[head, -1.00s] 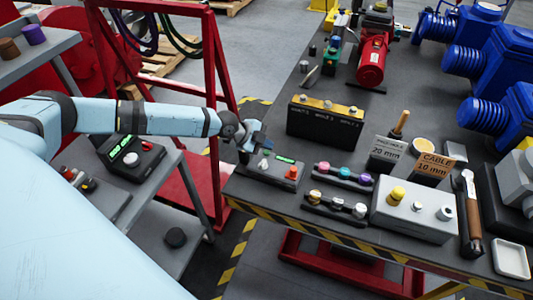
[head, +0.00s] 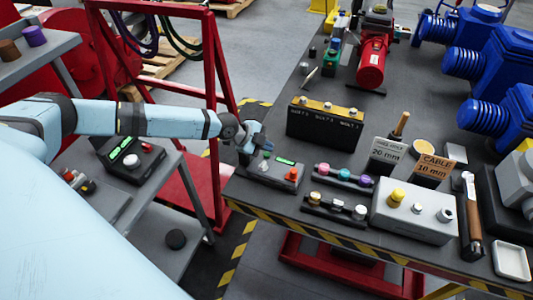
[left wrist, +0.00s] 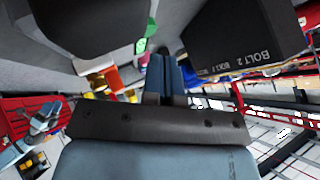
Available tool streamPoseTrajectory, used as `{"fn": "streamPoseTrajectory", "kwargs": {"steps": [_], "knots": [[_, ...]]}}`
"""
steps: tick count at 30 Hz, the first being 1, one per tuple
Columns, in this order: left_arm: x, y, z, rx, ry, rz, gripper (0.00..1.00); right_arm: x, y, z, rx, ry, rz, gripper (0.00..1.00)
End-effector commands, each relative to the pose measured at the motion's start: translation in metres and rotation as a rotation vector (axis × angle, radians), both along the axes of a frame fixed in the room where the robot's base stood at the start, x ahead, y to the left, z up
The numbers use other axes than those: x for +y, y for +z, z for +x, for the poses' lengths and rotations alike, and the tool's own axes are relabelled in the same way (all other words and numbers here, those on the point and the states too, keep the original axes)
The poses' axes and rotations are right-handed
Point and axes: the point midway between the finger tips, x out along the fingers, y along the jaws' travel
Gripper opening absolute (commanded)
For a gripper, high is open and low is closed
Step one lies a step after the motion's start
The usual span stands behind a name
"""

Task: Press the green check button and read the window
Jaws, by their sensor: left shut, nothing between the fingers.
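A dark box (head: 272,176) with a lit green window (head: 285,161), a pale knob (head: 263,166) and an orange-red button (head: 291,174) sits at the table's left front corner. My left gripper (head: 259,143) is over the back left of this box, shut and empty. In the left wrist view its fingers (left wrist: 164,62) are together, with a small green part (left wrist: 141,46) just left of their tips. I cannot tell whether this is the green check button or the window, nor whether the fingers touch anything. Any writing in the window is too small to read. My right gripper is out of view.
A black bolt block (head: 325,123) stands right behind the box. Strips of coloured knobs (head: 345,176) and a grey box (head: 413,211) lie to its right. A similar device (head: 131,158) with a green display sits on the left shelf. A red frame (head: 212,80) stands behind my left arm.

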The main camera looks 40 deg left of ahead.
Motion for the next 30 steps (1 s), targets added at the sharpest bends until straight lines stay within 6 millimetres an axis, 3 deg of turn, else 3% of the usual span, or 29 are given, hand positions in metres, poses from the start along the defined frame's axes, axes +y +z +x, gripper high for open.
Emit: {"fn": "streamPoseTrajectory", "kwargs": {"steps": [21,30], "knots": [[0.0,0.0,0.0,0.0,0.0,0.0,0.0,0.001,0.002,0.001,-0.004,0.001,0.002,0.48],[0.0,-0.009,0.0,0.0,0.0,0.0,0.0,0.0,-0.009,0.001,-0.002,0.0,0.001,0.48]]}}
